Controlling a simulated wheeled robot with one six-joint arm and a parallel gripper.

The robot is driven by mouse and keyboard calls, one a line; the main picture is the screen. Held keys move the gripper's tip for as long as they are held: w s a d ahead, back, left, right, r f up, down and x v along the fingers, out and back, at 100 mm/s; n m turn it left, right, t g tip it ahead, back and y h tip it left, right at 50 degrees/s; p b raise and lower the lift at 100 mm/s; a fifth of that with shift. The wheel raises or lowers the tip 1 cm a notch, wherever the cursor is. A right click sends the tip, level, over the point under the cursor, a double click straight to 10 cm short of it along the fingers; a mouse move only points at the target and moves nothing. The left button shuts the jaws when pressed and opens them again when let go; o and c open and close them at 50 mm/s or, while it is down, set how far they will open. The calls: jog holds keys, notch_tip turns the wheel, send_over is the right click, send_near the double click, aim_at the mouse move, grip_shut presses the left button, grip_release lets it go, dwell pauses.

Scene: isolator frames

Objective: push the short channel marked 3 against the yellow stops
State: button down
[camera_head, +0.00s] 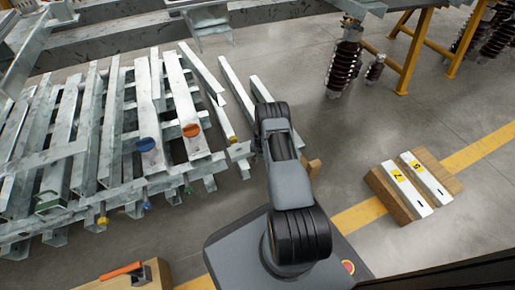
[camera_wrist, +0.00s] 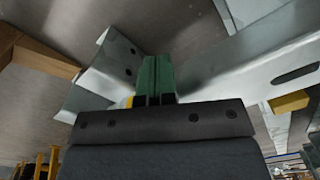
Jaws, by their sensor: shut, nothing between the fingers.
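In the wrist view my gripper (camera_wrist: 155,72) has its green fingers shut together, with nothing between them. The fingertips are close to a grey metal channel end with holes (camera_wrist: 112,65) on their left. A larger slotted channel (camera_wrist: 265,55) is on their right. I cannot tell whether the fingers touch either one. No mark 3 is readable in either view. A yellow block (camera_wrist: 290,102) sits under the slotted channel, and a bit of yellow (camera_wrist: 127,102) shows left of the fingers. In the head view my arm hides the gripper. A small yellow piece (camera_head: 233,139) shows at a channel end there.
Several long channels (camera_head: 68,130) lie on supports at left, with blue and orange discs. Short channels marked 7 (camera_head: 406,191) and 5 (camera_head: 427,179) lie on wooden blocks at right. A wooden block (camera_wrist: 38,55) is left in the wrist view. Floor between is clear.

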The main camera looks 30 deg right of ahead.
jog(key=shift+w, duration=0.7)
jog(key=shift+w+d, duration=0.1)
jog(key=shift+w, duration=0.2)
jog(key=shift+w+d, duration=0.15)
jog(key=shift+w, duration=0.85)
jog(key=shift+s, duration=0.2)
jog(key=shift+s+r+p, duration=0.1)
jog(key=shift+s+p, duration=0.45)
jog(key=shift+p, duration=0.25)
jog(key=shift+s, duration=0.35)
